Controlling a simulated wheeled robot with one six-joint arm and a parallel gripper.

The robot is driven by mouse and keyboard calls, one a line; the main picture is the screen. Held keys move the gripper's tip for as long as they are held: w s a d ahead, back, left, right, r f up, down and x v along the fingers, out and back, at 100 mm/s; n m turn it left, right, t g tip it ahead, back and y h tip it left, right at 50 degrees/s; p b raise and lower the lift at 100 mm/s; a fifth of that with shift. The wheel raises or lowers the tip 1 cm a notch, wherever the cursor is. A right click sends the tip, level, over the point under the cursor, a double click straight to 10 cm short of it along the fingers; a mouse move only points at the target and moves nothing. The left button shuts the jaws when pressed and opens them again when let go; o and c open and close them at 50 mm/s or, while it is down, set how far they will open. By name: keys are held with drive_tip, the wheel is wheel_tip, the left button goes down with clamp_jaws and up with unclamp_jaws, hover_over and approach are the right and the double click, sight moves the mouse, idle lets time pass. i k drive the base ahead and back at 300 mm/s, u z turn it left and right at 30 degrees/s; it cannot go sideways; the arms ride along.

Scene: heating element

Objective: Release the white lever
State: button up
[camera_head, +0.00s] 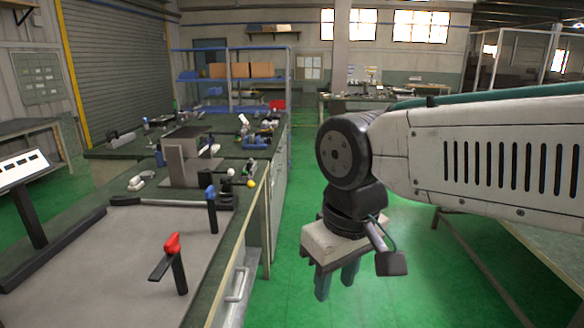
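My gripper (337,282) hangs in the aisle to the right of the bench, over the green floor. Its two blue-grey fingers point down with a gap between them, and nothing shows in the gap. A small white knob (230,172) shows near the bench's right edge, close to a yellow knob (251,183). A red-topped lever (172,243) and a blue-topped lever (210,194) stand on black posts on the plate. My gripper is apart from all of these.
The grey plate (110,265) covers the near bench. A grey-brown block-shaped fixture (174,163) stands behind it. A panel on a black stand (25,165) is at left. Cluttered benches and blue shelves (205,76) lie beyond. The green aisle floor (306,165) is open.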

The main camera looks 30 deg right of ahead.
sight(231, 173)
drive_tip(key=z, duration=0.2)
drive_tip(key=k, duration=0.65)
drive_tip(key=z, duration=0.65)
drive_tip(key=i, duration=1.55)
drive_tip(key=u, duration=0.85)
